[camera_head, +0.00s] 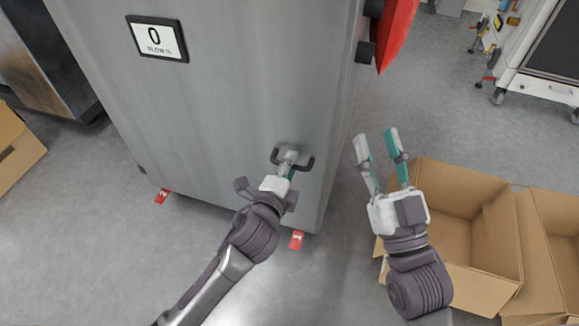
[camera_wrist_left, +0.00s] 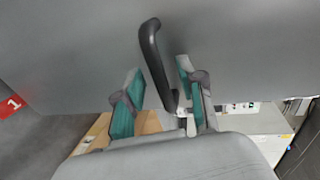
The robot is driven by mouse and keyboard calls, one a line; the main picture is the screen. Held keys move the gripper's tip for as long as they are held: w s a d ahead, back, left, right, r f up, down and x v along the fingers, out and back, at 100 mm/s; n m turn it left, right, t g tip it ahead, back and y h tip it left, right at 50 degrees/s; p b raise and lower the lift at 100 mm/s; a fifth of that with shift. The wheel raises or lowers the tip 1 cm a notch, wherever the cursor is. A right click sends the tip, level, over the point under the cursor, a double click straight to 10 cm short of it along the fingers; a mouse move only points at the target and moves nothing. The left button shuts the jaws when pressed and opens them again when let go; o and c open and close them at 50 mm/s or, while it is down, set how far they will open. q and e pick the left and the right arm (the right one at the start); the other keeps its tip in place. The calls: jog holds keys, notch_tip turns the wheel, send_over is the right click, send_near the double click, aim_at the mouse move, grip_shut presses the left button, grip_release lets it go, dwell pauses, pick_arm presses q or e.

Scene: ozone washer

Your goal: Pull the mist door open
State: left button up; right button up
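The mist door seems to be the large grey metal front (camera_head: 230,100) of the cabinet in the head view; I see no gap that shows it standing open. Its black bar handle (camera_head: 307,164) is low on the right side. My left gripper (camera_head: 288,158) is at the handle, partly covering it. In the left wrist view the handle (camera_wrist_left: 153,55) runs between the two teal-padded fingers of my left gripper (camera_wrist_left: 158,90), with visible space beside it, so the fingers are open around it. My right gripper (camera_head: 378,147) is open and empty, right of the cabinet.
Open cardboard boxes (camera_head: 470,235) stand by my right arm; another box (camera_head: 15,145) is at far left.

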pick_arm(q)
jog(key=shift+w+d, duration=0.1)
jog(key=shift+w, duration=0.2)
jog(key=shift+f, duration=0.1)
grip_shut()
